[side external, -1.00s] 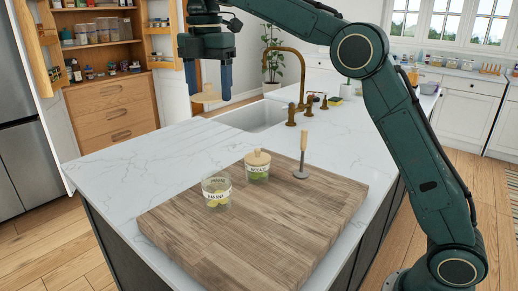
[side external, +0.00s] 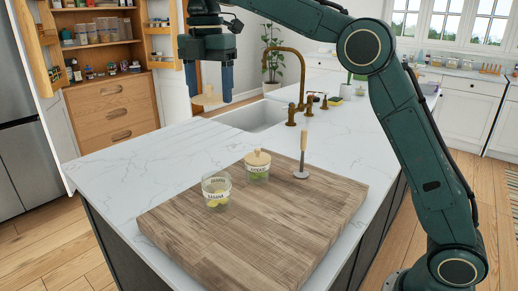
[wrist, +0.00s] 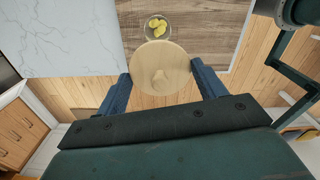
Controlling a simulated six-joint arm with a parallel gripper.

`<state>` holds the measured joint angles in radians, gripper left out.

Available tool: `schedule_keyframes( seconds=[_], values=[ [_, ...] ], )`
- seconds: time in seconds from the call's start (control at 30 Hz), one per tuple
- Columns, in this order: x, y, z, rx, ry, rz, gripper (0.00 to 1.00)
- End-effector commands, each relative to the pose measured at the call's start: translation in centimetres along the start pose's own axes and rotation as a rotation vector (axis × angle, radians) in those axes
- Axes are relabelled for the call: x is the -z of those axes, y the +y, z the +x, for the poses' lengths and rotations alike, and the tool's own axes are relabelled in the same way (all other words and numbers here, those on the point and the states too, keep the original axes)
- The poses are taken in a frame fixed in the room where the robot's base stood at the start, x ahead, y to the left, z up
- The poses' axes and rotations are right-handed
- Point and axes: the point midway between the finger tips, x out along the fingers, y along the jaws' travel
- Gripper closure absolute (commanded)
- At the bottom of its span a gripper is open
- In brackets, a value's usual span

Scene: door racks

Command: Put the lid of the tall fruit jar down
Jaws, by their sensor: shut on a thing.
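My gripper (side external: 209,88) hangs in the air at the upper left of the side view, beyond the counter's far left edge. Its blue fingers are shut on a round, pale wooden lid (side external: 208,99). In the wrist view the lid (wrist: 160,68) sits between the fingers, knob side showing. An open glass jar (side external: 216,190) with a white label and yellow fruit stands on the cutting board. It also shows in the wrist view (wrist: 158,27), just beyond the lid. A second labelled jar (side external: 257,167) stands behind it, its wooden lid on.
The thick wooden cutting board (side external: 270,225) lies on a white marble counter (side external: 130,165). A sink (side external: 255,115) and brass tap (side external: 300,75) are at the back. The marble left of the board is clear.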

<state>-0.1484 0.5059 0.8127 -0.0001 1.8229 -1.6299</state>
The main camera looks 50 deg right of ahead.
Motion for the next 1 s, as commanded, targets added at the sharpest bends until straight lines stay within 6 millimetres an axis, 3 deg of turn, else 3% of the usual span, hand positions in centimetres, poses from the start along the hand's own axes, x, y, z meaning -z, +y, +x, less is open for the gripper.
schedule_keyframes(
  seconds=[0.47, 1.0],
  values=[
    [2.9, -3.7, 2.2, 0.001, 0.000, -0.025, 0.52],
    [5.5, -9.7, 6.2, 0.000, 0.000, -0.051, 0.52]
  ],
)
